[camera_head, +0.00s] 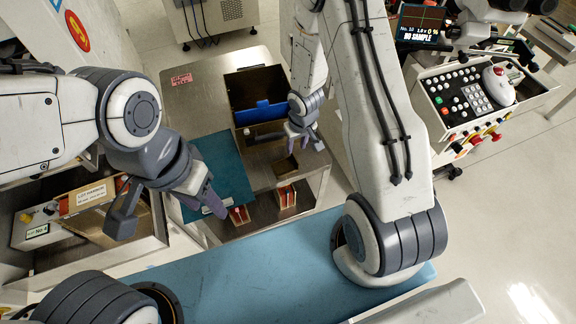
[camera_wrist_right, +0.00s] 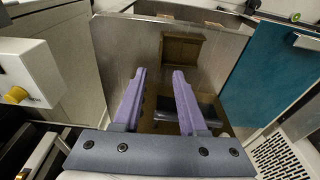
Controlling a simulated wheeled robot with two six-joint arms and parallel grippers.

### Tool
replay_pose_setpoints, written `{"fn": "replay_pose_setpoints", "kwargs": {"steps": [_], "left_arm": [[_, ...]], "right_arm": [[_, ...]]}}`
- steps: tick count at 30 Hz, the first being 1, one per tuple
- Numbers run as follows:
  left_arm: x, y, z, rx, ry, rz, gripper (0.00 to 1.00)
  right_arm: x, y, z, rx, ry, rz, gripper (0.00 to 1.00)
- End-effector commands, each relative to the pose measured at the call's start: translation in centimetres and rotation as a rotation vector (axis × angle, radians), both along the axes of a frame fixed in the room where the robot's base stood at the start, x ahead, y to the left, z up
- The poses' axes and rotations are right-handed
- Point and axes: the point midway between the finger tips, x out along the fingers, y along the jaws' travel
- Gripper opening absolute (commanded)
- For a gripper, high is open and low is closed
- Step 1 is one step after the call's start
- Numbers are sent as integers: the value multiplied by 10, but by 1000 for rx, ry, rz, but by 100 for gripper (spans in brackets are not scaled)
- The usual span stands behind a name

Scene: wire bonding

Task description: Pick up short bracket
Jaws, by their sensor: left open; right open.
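I cannot make out a short bracket with certainty. A small pale metal piece (camera_head: 214,208) lies at the near edge of the teal mat (camera_head: 232,168), partly hidden by my left gripper (camera_head: 208,194). A silver piece (camera_wrist_right: 306,41) also shows on the mat in the right wrist view. My left gripper is open above the mat's near left part. My right gripper (camera_head: 302,137) is open and empty above the steel table (camera_head: 212,112). Its purple fingers point toward a small brown tray (camera_wrist_right: 182,50) in the right wrist view; the tray looks empty.
A dark bin (camera_head: 243,88) with a blue part (camera_head: 264,112) stands at the back of the steel table. Boxes with red items (camera_head: 286,196) sit on the shelf below. A blue bench top (camera_head: 240,275) is in front. A control panel (camera_head: 465,95) stands at right.

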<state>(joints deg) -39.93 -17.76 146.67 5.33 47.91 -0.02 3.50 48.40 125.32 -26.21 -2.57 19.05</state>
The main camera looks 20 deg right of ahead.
Motion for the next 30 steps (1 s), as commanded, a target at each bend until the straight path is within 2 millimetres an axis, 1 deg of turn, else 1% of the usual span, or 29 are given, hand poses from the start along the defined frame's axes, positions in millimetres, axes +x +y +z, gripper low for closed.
{"fn": "replay_pose_setpoints", "kwargs": {"steps": [1, 3, 6, 11, 18, 21, 29, 30], "left_arm": [[0, 0, -13, 0, 0, 0, 50], [0, 0, -21, 0, 0, 0, 50], [0, 0, -27, 0, 0, 0, 50], [0, 0, -33, 0, 0, 0, 50], [0, 0, -61, 0, 0, 0, 50], [0, 0, -67, 0, 0, 0, 50], [0, 0, -65, 0, 0, 0, 50], [0, 0, -65, 0, 0, 0, 50]], "right_arm": [[1, 0, -15, 0, 1, -1, 41], [3, 0, -26, 0, 0, 0, 41], [4, 0, -34, 0, 0, 0, 41], [5, 0, -41, -1, 1, 0, 41], [5, 0, -74, -1, 2, 1, 41], [8, 0, -85, -1, 1, 1, 41], [8, 1, -85, -1, 1, 1, 41], [8, 1, -85, -1, 1, 1, 26]]}}
